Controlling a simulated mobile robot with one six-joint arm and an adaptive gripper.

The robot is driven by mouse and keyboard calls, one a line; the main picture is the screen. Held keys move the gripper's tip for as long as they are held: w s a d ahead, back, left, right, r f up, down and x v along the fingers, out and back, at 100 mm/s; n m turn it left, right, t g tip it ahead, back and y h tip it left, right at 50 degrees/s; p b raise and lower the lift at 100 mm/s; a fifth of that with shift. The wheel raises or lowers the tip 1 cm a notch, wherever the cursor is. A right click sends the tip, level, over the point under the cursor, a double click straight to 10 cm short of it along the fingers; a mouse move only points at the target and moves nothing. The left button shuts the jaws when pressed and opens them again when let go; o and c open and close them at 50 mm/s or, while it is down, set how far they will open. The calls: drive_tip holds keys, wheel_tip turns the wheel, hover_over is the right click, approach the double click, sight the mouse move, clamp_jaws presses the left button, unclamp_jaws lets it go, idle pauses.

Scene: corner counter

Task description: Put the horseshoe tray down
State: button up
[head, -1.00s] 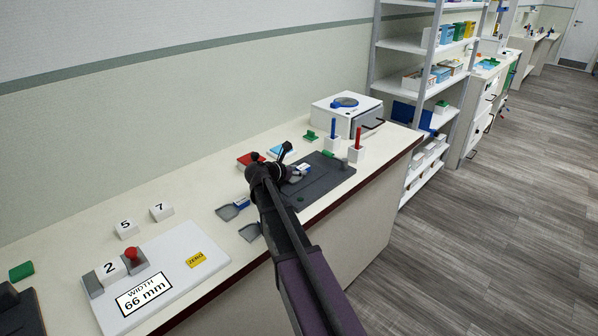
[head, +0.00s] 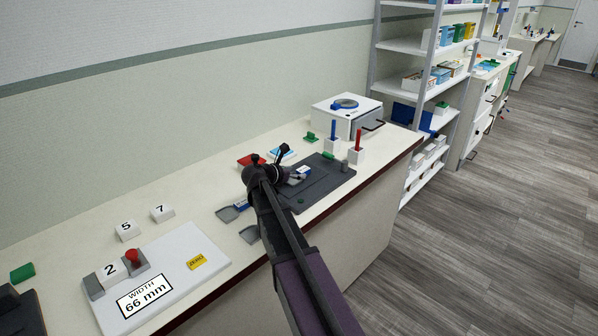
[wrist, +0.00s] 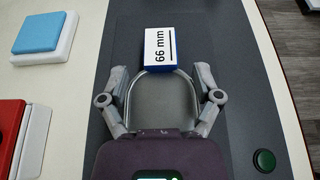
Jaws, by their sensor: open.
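The horseshoe tray (wrist: 164,98), grey with a pale U-shaped rim, lies on the dark grey mat (wrist: 232,75) in the wrist view. A white and blue block marked 66 mm (wrist: 160,48) stands at its rounded far end; this block also shows small in the head view (head: 304,170). My gripper (wrist: 163,76) is open, with one finger on each side of the tray. The fingers are close to the rim; I cannot tell whether they touch it. In the head view my arm hides most of the tray, and my gripper (head: 292,175) is low over the mat.
Two grey scoop-like trays (head: 229,213) lie left of the mat. Red (wrist: 10,135) and blue (wrist: 45,35) blocks lie beyond the mat's left edge. A green round button (wrist: 264,160) is on the mat. Posts (head: 357,145) and a white box (head: 345,112) stand behind right.

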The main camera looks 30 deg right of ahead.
drive_tip(key=p+v, duration=0.3)
drive_tip(key=v, duration=0.7)
drive_tip(key=shift+s+a+r+p, duration=0.2)
drive_tip(key=shift+a+p, duration=0.1)
drive_tip(key=shift+p, duration=0.05)
drive_tip(key=shift+s, duration=0.1)
